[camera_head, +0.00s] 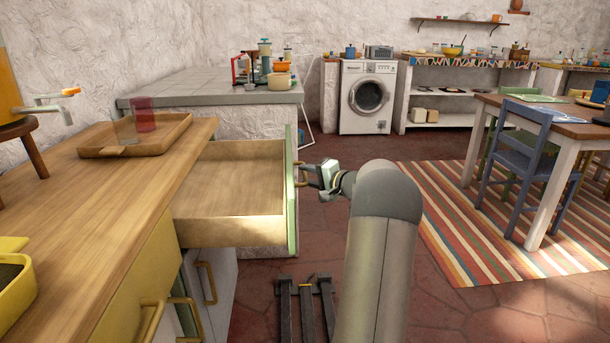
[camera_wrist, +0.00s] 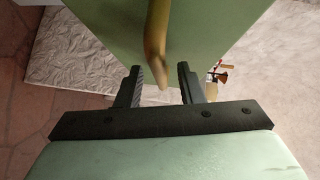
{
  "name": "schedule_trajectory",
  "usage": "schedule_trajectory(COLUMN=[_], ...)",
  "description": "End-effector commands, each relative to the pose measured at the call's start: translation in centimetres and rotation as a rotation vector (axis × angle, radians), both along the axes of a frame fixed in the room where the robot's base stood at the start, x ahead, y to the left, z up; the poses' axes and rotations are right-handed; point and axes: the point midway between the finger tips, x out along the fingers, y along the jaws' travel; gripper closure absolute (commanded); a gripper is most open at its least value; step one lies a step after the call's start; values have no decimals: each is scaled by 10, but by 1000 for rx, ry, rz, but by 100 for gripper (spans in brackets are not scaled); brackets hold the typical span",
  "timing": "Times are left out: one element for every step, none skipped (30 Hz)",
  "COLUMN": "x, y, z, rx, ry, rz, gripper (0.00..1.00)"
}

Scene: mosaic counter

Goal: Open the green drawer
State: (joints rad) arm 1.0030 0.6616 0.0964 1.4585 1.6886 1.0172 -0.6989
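The green drawer (camera_head: 238,206) is pulled far out of the wooden counter, and its empty wooden inside shows. Its green front (camera_head: 291,190) faces right in the head view and fills the upper middle of the wrist view (camera_wrist: 210,40). A brass handle (camera_wrist: 156,40) is on this front. My gripper (camera_head: 308,172) is at the handle, just right of the drawer front. In the wrist view its two dark fingers (camera_wrist: 159,77) stand apart, with the handle's end between them and a gap on each side. Whether a finger touches the handle cannot be told.
The wooden counter (camera_head: 95,197) carries a tray (camera_head: 170,137) with a red cup (camera_head: 143,114). Other brass handles (camera_head: 207,282) are below the drawer. A tiled counter (camera_head: 200,98) stands behind it.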

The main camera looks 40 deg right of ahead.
Motion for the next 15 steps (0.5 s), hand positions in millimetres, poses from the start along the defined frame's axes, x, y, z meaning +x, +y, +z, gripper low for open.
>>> schedule_trajectory(x=[-11,-18,-27,-35,-42,-52,-60,-67,-77,-84,-91,-100,-107,-113,-121], y=[-3,-3,-4,-6,-6,-7,-8,-9,-10,-11,-11,-12,-13,-14,-15], z=[3,5,6,7,8,10,11,12,13,15,15,16,17,18,19], rx=[0,0,1,1,1,0,1,1,1,0,0,0,0,0,0], ry=[1,0,0,1,1,0,1,1,2,1,1,0,0,1,0], rz=[-5,-5,-5,-6,-5,-6,-6,-5,-7,-5,-5,-5,-5,-5,-4], gripper=[66,66,66,66,66,66,66,66,66,66,66,66,66,66,66])
